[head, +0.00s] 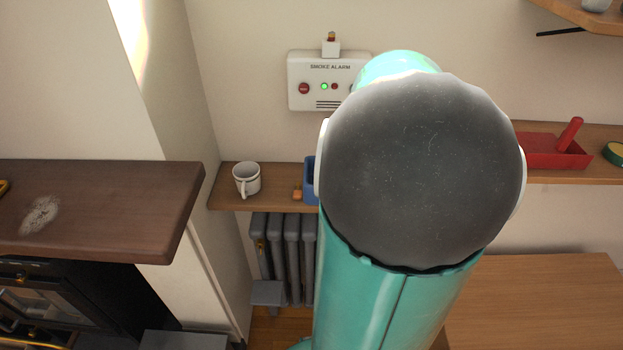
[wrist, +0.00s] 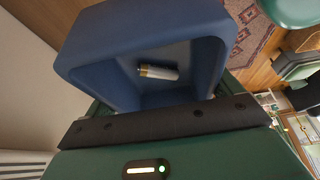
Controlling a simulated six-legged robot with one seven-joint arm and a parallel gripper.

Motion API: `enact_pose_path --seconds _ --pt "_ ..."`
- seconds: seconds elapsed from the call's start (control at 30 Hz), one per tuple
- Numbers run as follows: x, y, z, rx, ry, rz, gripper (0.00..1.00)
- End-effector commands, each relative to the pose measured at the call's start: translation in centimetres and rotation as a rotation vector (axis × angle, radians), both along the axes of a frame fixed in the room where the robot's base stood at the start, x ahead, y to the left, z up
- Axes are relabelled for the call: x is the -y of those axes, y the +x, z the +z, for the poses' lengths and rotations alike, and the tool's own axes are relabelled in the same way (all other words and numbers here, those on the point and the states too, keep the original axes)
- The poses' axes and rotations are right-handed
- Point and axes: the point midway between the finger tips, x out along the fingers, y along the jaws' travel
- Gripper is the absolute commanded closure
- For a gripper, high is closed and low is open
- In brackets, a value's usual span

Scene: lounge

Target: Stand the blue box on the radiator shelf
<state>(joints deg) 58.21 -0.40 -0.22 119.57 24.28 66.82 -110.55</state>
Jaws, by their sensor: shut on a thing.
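The blue box (wrist: 90,42) fills the upper middle of the wrist view, its open side facing the camera. A small white and gold cylinder, like a battery (wrist: 158,72), lies inside it. My gripper (wrist: 165,120) is shut on the box at its near side. In the head view only a strip of the blue box (head: 310,180) shows beside my arm, which hides the rest and my gripper. That strip overlaps the wooden radiator shelf (head: 222,194). I cannot tell whether the box touches the shelf.
A white mug (head: 246,179) and a small orange item (head: 297,193) are on the shelf left of the box. A red tray-like item (head: 545,150) is at right. The grey radiator (head: 292,255) is below.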

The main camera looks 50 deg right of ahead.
Motion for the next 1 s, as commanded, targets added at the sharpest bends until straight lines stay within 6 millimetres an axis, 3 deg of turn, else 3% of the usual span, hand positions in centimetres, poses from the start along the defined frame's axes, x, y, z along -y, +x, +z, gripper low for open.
enact_pose_path --seconds 0.17,0.57,0.8,1.0 --pt "1.0 0.5 -0.5 -0.001 0.001 0.000 0.46" --pt "7.2 5.3 -4.1 0.000 0.002 0.002 0.46" --pt "9.8 7.4 -8.3 -0.001 0.003 0.001 0.46" --pt "10.9 8.2 -9.6 0.000 0.000 0.001 0.46"
